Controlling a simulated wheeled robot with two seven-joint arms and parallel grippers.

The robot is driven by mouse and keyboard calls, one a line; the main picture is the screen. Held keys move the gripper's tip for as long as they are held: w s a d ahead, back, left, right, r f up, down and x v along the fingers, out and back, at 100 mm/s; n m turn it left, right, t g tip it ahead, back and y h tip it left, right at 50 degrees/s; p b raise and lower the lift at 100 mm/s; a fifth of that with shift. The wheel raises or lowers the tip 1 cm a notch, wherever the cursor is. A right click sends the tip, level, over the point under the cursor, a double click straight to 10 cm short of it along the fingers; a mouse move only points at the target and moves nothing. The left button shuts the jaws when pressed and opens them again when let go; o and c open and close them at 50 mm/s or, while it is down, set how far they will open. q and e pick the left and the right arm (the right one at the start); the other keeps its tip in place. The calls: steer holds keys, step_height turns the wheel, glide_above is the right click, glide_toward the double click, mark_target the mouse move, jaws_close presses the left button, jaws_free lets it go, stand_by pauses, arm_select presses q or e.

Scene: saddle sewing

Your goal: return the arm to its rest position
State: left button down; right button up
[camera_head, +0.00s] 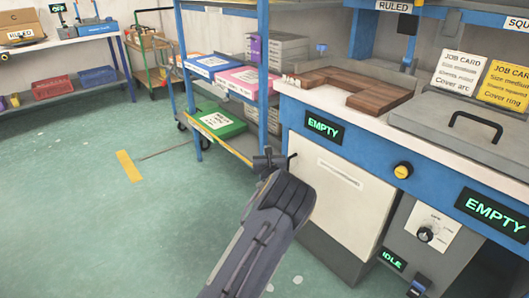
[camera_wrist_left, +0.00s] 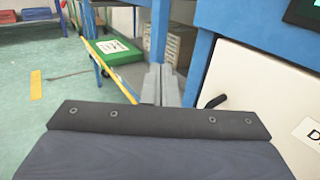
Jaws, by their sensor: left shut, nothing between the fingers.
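My left arm reaches up from the bottom middle of the head view. My left gripper (camera_head: 272,160) is at its far end, in front of the blue shelf rack and beside the white front panel of the workbench. In the left wrist view the grey fingers (camera_wrist_left: 161,85) lie together, shut, with nothing between them. The gripper holds nothing and hangs in the air below the bench top. My right gripper is not in view.
The workbench (camera_head: 335,102) has a wooden board (camera_head: 350,86), a grey lid with a handle (camera_head: 465,128) and job cards. A black handle (camera_wrist_left: 215,101) is close right of the fingers. The rack holds a green box (camera_head: 218,122). Open floor (camera_head: 90,200) lies left.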

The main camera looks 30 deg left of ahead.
arm_select(q)
steer(key=s+a+r+n+g+y, duration=0.2)
steer(key=s+a+n+g, duration=0.1)
steer(key=s+a+n, duration=0.3)
steer(key=s+a+r+n+g+y, duration=0.2)
steer(key=s+a+r+n+g, duration=0.1)
steer(key=s+a+n, duration=0.3)
steer(key=s+n+g+h, duration=0.2)
steer(key=s+n+g, duration=0.4)
steer(key=s, duration=0.6)
steer(key=s+d+r+n+t+h, duration=0.15)
steer(key=s+d+n+h, duration=1.25)
steer(key=s+d, duration=1.4)
steer(key=d+r+h+p, duration=0.1)
steer(key=d+r+p, duration=0.2)
steer(key=r+p, duration=2.4)
steer(key=shift+w+d+m+t, duration=0.2)
steer(key=shift+w+m+t, duration=0.2)
steer(key=shift+w+t, duration=0.05)
